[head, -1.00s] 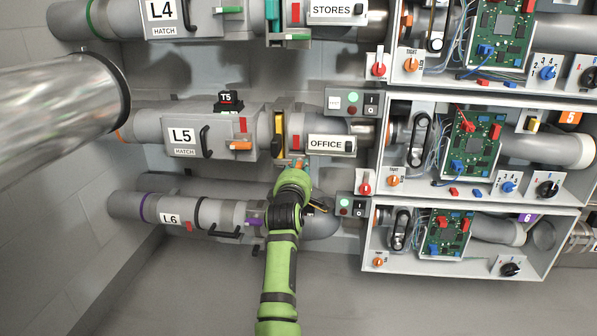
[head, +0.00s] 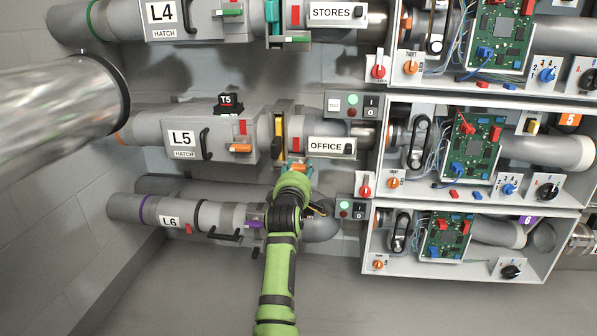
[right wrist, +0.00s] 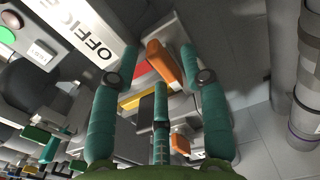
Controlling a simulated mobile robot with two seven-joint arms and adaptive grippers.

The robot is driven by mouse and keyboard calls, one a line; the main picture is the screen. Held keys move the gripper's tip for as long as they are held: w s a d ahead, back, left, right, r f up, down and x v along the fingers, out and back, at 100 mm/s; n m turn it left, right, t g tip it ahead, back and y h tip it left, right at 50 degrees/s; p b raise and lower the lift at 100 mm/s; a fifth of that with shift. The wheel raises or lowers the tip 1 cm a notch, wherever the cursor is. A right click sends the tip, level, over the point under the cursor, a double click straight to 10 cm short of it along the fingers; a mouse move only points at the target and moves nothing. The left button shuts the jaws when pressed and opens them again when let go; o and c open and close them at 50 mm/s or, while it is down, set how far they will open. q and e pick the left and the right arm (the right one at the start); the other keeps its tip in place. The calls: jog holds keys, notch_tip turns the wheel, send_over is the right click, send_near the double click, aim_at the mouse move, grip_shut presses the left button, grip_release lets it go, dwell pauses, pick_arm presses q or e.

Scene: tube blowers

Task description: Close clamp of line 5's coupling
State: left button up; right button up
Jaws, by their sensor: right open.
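The coupling of line 5 shows in the head view just right of the L5 hatch box, with a yellow plate (head: 280,137) and a red mark (head: 295,143). In the right wrist view, its orange clamp lever (right wrist: 164,62) lies beside the red mark (right wrist: 141,70) and stands between the spread teal fingertips. My right gripper (head: 297,165) is below the coupling in the head view, its fingers largely hidden by my green wrist. The right wrist view shows the gripper (right wrist: 165,65) open around the lever; contact cannot be told. My left gripper is out of view.
The OFFICE label (head: 326,144) is close right of the coupling. The L5 hatch box (head: 183,138) with its own orange latch (head: 240,147) is to the left. The line 6 pipe (head: 120,206) runs below. A shiny metal cylinder (head: 60,95) juts in at left.

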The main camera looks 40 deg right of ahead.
notch_tip(320, 180, up, 10)
jog(key=shift+r, duration=0.1)
dwell(0.4)
dwell(0.4)
